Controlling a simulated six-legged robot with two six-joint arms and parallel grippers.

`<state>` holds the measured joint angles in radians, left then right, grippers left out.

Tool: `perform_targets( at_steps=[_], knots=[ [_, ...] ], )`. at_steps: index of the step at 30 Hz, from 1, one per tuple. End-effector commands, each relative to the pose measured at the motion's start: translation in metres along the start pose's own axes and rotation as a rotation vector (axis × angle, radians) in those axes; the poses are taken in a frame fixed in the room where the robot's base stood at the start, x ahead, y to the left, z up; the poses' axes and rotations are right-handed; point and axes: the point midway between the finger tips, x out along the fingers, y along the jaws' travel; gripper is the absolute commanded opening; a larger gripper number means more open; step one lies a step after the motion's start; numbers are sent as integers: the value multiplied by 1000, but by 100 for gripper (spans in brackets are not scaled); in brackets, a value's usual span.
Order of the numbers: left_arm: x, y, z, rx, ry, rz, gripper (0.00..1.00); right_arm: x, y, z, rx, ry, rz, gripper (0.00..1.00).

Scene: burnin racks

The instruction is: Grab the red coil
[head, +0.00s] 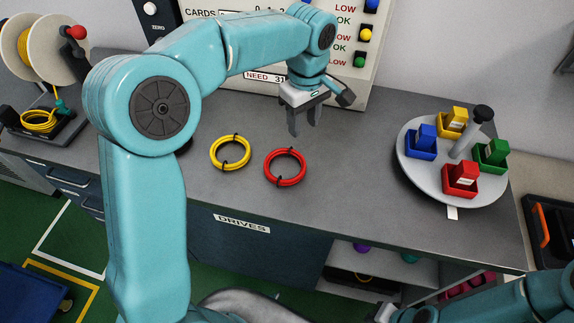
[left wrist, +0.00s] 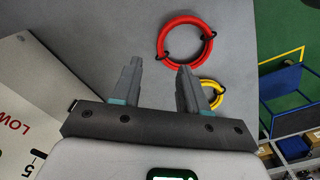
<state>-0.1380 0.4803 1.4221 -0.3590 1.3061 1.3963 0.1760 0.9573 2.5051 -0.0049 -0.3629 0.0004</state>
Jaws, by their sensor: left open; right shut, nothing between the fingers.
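The red coil (head: 285,182) lies flat on the grey workbench, a ring with dark ties. It also shows in the left wrist view (left wrist: 163,43), beyond my fingertips. My left gripper (head: 305,130) is open and empty above the bench, behind and slightly right of the red coil in the head view. In the left wrist view its two fingers (left wrist: 158,65) point toward the coil and are apart from it. My right arm shows at the bottom right of the head view; its gripper is near the lower edge (head: 384,312), mostly out of sight.
A yellow coil (head: 213,164) lies just left of the red one. A round turntable (head: 415,185) with coloured bins stands at the right. A panel (head: 385,45) with lights stands behind my gripper. A wire spool (head: 15,45) is at far left. Bench between coils and turntable is clear.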

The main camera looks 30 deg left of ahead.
Motion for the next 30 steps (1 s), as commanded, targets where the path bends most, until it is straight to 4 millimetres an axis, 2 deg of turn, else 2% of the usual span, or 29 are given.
perform_targets(
  at_steps=[1,6,13,21,30],
  knots=[
    [14,-2,0,1,-1,-5,44,1,0,0,0,0,0,0],
    [46,-2,1,0,0,-4,44,0,0,0,0,0,0,0],
    [64,0,1,1,-1,-3,44,-1,0,0,0,0,0,0],
    [105,-1,-2,1,-1,-4,44,-8,-3,0,0,0,0,0],
    [111,0,-2,1,1,0,44,-8,-3,0,0,0,0,0]
  ],
)
